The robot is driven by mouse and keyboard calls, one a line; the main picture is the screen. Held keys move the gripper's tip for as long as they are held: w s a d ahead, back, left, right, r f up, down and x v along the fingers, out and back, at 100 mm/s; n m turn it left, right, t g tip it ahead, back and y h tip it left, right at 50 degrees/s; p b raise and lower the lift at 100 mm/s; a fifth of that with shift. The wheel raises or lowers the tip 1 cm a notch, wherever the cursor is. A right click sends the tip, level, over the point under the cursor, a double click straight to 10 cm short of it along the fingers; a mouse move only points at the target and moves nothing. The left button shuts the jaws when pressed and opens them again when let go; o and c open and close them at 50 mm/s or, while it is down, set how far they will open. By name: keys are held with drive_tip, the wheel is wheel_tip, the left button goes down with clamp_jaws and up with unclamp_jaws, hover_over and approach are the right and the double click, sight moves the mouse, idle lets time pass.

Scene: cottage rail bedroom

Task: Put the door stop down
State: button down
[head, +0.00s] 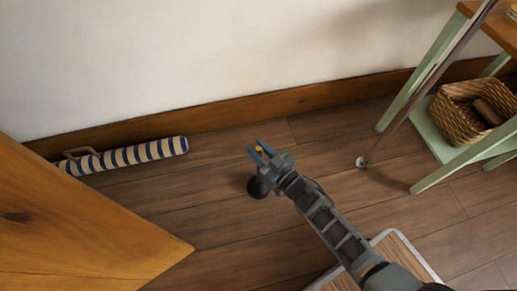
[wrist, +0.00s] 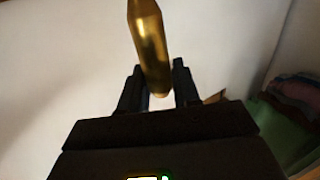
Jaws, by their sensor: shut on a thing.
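My gripper (head: 258,151) is shut on a brass-coloured piece, which I take to be the door stop (wrist: 150,50). In the wrist view it is a smooth golden rod between the two dark fingers, running up past the top edge. In the head view only a small yellow bit of the door stop (head: 259,149) shows between the fingertips. A dark round shape (head: 259,187) shows just below the gripper; I cannot tell whether it belongs to the door stop. The gap between the held piece and the floor is unclear.
A striped roll (head: 140,154) with a handle lies by the skirting board. A wooden panel (head: 75,235) fills the lower left. A pole (head: 400,115) leans near the green stand (head: 428,128) with a wicker basket (head: 462,118). Bare floor (head: 215,205) lies left of my gripper.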

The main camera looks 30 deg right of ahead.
drive_tip(key=c, duration=0.8)
unclamp_jaws()
drive_tip(key=shift+r, duration=0.15)
drive_tip(key=shift+s+p, duration=0.3)
drive_tip(key=shift+p, duration=0.05)
drive_tip(key=s+d+p, duration=0.2)
drive_tip(key=s, duration=0.9)
drive_tip(key=shift+s, duration=0.15)
